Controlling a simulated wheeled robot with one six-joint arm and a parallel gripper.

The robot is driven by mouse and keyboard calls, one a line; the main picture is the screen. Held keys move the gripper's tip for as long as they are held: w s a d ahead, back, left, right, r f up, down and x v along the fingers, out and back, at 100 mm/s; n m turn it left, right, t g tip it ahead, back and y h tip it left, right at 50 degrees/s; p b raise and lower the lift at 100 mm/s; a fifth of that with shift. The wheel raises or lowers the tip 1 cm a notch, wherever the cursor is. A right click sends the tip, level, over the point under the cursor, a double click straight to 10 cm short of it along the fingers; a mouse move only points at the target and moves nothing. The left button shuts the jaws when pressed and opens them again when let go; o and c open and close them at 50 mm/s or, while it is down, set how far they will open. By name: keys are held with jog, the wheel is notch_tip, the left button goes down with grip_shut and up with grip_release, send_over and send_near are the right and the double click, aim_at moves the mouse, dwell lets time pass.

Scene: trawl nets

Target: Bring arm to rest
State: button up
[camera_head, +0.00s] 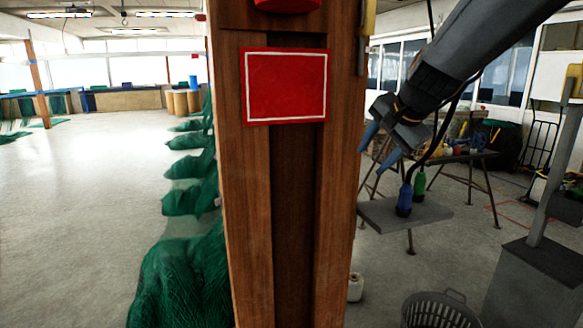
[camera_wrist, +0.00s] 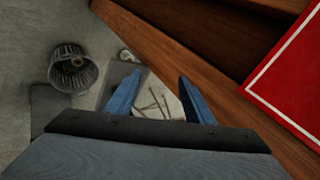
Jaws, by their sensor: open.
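My gripper (camera_head: 377,146) hangs at the end of my dark arm, to the right of the wooden post in the head view. Its two blue fingers are spread apart with nothing between them. In the wrist view my gripper (camera_wrist: 158,92) also shows open and empty, and the floor area lies beyond the fingers. The wooden post (camera_head: 252,190) with a red, white-edged panel (camera_head: 286,86) stands close beside it. In the wrist view the post (camera_wrist: 180,50) runs diagonally past the fingers, and the red panel (camera_wrist: 293,80) is at the right.
A small grey table (camera_head: 400,214) with blue and green bottles stands beyond my gripper. A grey basket (camera_head: 437,312) and a white spool (camera_head: 355,287) are on the floor below. Green nets (camera_head: 185,280) lie left of the post. Open floor (camera_head: 90,200) spreads at the left.

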jog(key=s+f+n+g+h, duration=0.2)
jog(key=s+f+n+g, duration=0.4)
jog(key=s+f, duration=1.8)
notch_tip(320, 180, down, 3)
jog(key=n, duration=0.4)
jog(key=shift+s+a+r+n+g+b, duration=0.15)
jog(key=shift+s+a+n+g+b, duration=0.15)
jog(key=shift+n+b, duration=0.1)
